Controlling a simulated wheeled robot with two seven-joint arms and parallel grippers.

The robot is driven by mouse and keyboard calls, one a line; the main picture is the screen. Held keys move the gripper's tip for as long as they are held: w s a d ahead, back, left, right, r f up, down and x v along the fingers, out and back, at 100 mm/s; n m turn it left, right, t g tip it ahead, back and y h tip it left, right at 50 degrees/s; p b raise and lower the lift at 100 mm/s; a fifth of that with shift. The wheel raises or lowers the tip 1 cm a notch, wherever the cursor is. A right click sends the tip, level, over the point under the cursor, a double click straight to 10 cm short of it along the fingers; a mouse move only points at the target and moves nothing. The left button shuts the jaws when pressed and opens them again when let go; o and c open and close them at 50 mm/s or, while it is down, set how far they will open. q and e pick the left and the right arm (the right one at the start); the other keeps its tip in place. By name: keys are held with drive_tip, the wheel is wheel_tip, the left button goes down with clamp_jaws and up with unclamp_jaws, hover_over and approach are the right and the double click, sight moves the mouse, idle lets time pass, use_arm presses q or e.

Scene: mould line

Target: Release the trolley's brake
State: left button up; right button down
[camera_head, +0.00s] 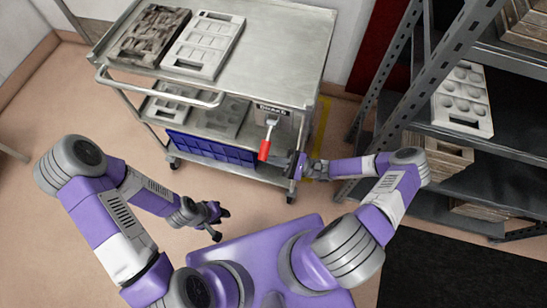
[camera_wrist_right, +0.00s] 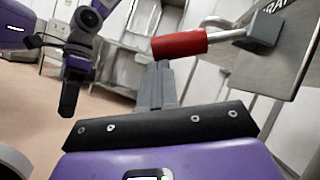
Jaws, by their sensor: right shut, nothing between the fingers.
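The trolley (camera_head: 270,45) is a grey metal cart with a push handle (camera_head: 160,92) on its left side. Its brake lever hangs from a plate marked BRAKE (camera_head: 273,107), with a red grip (camera_head: 264,149) pointing down and towards me. In the right wrist view, the red grip (camera_wrist_right: 180,44) joins a metal rod that runs to the plate (camera_wrist_right: 285,45). My right gripper (camera_head: 298,164) is shut and empty, just right of the lever; its fingertips (camera_wrist_right: 162,68) appear close to the red grip, though contact cannot be told. My left gripper (camera_head: 222,222) is open and empty, in front of the trolley.
Moulds (camera_head: 205,45) lie on the trolley's top, with more moulds and a blue crate (camera_head: 210,149) below. A grey shelf rack (camera_head: 455,140) with moulds stands close on the right. A dark mat (camera_head: 450,270) lies front right.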

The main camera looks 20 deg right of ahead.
drive_tip(key=s+a+r+m+t+h+p, duration=0.2)
drive_tip(key=r+m+t+h+p, duration=0.5)
drive_tip(key=m, duration=1.2)
drive_tip(key=shift+s+r+t+p, duration=0.5)
drive_tip(key=shift+r+t+p, duration=1.7)
drive_tip(key=shift+p, duration=1.55)
drive_tip(key=shift+r, duration=0.1)
drive_tip(key=b+v, duration=0.4)
drive_tip(key=v, duration=0.6)
drive_tip(key=shift+s, duration=0.25)
drive_tip(key=shift+a, duration=0.1)
